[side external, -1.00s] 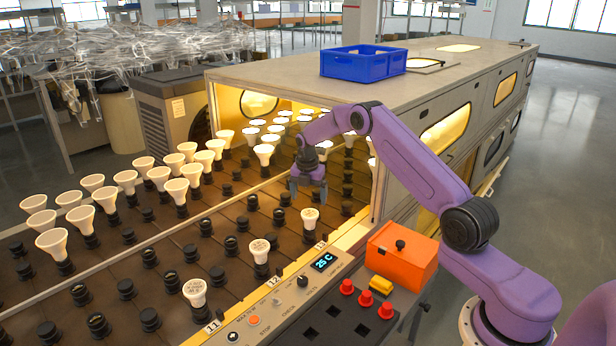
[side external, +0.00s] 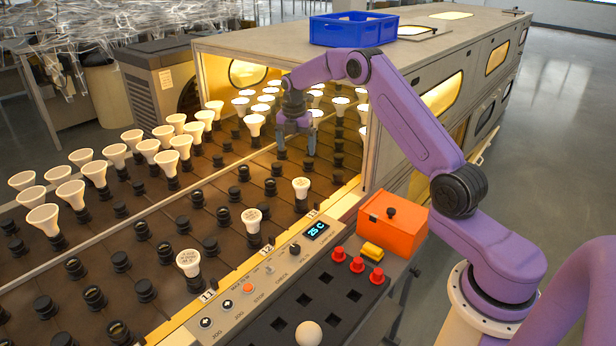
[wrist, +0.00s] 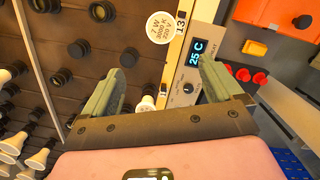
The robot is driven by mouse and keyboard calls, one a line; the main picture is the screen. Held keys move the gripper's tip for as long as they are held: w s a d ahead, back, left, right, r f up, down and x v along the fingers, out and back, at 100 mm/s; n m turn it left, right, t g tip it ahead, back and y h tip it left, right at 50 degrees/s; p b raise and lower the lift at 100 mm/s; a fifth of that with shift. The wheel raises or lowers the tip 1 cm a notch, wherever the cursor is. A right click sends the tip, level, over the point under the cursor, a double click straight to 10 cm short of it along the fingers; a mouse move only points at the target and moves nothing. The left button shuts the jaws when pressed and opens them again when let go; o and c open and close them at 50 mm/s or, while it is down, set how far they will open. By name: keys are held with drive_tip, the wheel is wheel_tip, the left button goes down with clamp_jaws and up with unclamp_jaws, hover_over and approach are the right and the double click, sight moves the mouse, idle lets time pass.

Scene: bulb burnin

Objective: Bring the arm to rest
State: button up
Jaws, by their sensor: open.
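My gripper (side external: 297,153) hangs fingers down above the dark socket bed (side external: 215,262), near the oven mouth. Its jaws are apart with nothing between them, as the wrist view (wrist: 162,72) also shows. A white printed bulb (side external: 301,188) stands upright in the socket by mark 13, below and clear of the fingers; in the wrist view this bulb (wrist: 160,27) lies beyond the fingertips. Two more printed bulbs stand by marks 12 (side external: 251,219) and 11 (side external: 188,262). My arm arches in from the right.
The oven (side external: 425,55) has a blue crate (side external: 352,30) on top. The control panel (side external: 262,275) reads 25 C. Beside it are an orange box (side external: 393,218), red plugs (side external: 338,254), a yellow block (side external: 372,251) and a white round object (side external: 308,334). Rows of flared bulbs (side external: 95,172) stand at left.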

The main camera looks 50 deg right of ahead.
drive_tip(key=s+a+r+m, duration=0.1)
drive_tip(key=s+a+r, duration=0.2)
drive_tip(key=s+a, duration=0.35)
drive_tip(key=s+a+r+m+y, duration=0.1)
drive_tip(key=s+a+r+m, duration=0.2)
drive_tip(key=a, duration=0.6)
drive_tip(key=s+a+r, duration=0.3)
drive_tip(key=s+a, duration=0.3)
drive_tip(key=a, duration=0.2)
drive_tip(key=s+a+r+m, duration=0.1)
drive_tip(key=s+a+m, duration=0.25)
drive_tip(key=s, duration=1.05)
drive_tip(key=s+d+f+m, duration=0.1)
drive_tip(key=s+d, duration=0.1)
drive_tip(key=s, duration=0.6)
drive_tip(key=s+d+m, duration=0.1)
drive_tip(key=s+d, duration=0.1)
drive_tip(key=s, duration=0.6)
drive_tip(key=shift+s+f+y, duration=0.15)
drive_tip(key=shift+f+y, duration=0.15)
drive_tip(key=shift+f, duration=0.1)
